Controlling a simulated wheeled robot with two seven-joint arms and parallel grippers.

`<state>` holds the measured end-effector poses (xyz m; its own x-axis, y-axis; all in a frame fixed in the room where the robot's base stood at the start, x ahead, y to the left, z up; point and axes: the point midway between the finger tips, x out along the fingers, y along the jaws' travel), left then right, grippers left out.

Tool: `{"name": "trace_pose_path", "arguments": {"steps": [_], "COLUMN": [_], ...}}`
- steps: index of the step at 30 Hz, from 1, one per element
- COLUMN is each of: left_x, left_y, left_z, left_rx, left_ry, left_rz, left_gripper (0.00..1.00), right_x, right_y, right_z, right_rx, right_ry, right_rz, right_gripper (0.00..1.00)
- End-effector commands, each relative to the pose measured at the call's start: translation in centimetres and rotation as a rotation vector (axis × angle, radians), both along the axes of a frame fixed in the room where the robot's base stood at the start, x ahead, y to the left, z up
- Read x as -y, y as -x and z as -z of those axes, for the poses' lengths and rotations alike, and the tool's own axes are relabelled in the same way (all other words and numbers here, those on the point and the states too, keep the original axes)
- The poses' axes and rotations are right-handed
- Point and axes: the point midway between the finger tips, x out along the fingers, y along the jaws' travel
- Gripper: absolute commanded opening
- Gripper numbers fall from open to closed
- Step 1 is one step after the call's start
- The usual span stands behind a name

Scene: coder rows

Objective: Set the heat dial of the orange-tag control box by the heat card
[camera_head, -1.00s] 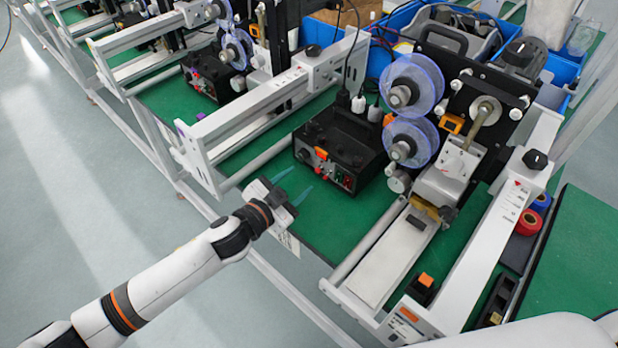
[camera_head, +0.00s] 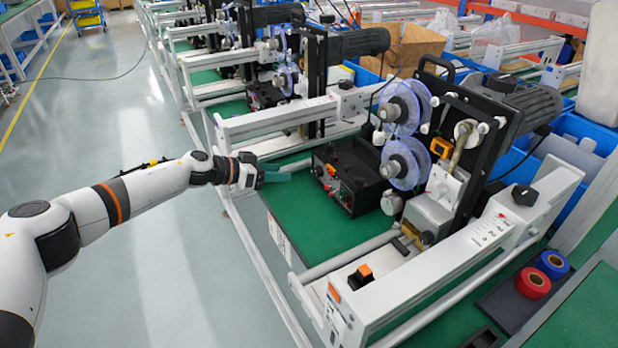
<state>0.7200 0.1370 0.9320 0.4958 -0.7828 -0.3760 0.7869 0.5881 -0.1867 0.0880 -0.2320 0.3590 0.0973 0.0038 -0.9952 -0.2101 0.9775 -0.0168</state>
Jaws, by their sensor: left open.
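The control box (camera_head: 362,172) is black and stands on the green bench top, with an orange tag (camera_head: 332,170) on its front panel. A dark round dial (camera_head: 319,171) is at the panel's left end; its pointer is too small to read. My left gripper (camera_head: 288,174) has teal fingers and is open and empty, just left of the panel in the picture and apparently apart from it. The fingers overlap each other from this angle. A white card with red and dark marks (camera_head: 497,228) lies on the near right rail; I cannot tell whether it is the heat card. My right gripper is out of view.
A white frame rail (camera_head: 275,122) runs behind my gripper. Clear blue discs (camera_head: 405,165) and a machine stand right of the box. Red (camera_head: 533,281) and blue (camera_head: 552,264) rolls lie at the right. Bare green bench (camera_head: 318,222) lies before the box; open floor is at left.

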Motion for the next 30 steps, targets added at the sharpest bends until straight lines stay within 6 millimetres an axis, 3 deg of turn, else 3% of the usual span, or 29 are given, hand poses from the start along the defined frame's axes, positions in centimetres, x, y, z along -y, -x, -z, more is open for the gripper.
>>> {"name": "trace_pose_path", "arguments": {"steps": [4, 12, 18, 29, 30], "left_x": [3.0, 6.2, 7.3, 7.5, 7.5], "left_y": [-1.6, -3.8, -4.4, -4.6, -4.5], "left_z": [1.5, 3.1, 3.5, 3.5, 3.5], "left_rx": [0.001, 0.001, 0.002, 0.002, 0.002], "left_ry": [0.002, 0.002, 0.001, 0.001, 0.002], "left_rz": [0.003, 0.001, 0.002, 0.002, 0.002], "left_gripper": [0.47, 0.47, 0.47, 0.47, 0.41], "right_x": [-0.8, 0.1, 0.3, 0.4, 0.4], "right_y": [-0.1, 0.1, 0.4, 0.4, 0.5], "right_z": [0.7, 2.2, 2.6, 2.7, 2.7], "right_rx": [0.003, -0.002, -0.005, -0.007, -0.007], "right_ry": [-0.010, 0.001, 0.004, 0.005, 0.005], "right_rz": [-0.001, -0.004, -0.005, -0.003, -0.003], "right_gripper": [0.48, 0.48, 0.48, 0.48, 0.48]}}
